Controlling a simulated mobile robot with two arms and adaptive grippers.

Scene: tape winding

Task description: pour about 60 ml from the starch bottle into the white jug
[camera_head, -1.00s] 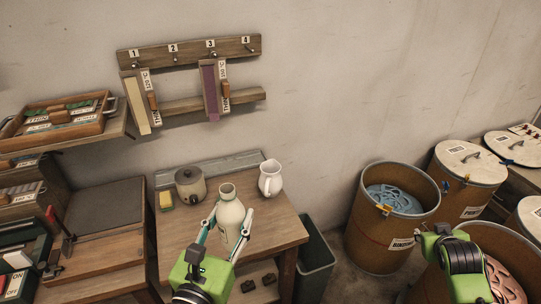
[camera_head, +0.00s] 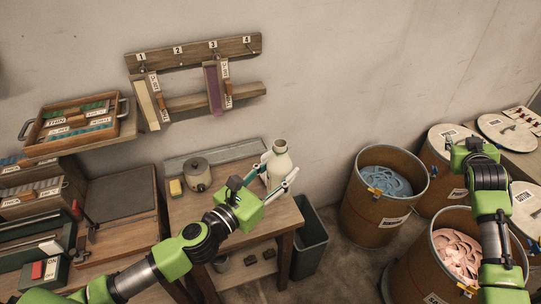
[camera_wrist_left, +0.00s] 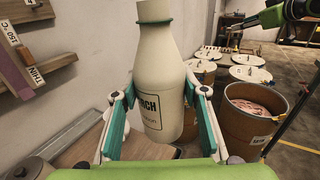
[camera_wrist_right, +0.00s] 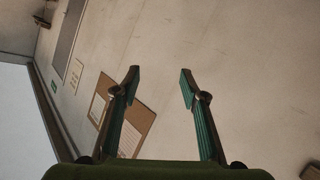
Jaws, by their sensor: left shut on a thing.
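The starch bottle (camera_head: 279,165) is cream with an open neck and stands roughly upright between my left gripper's fingers. My left gripper (camera_head: 275,176) is shut on the bottle's body, above the right side of the small wooden table. My right gripper (camera_head: 472,147) is raised over the drums at the right. In the right wrist view its fingers (camera_wrist_right: 160,75) are apart and empty.
A drum with blue coils (camera_head: 385,195) and one with pink coils (camera_head: 458,252) stand further right.

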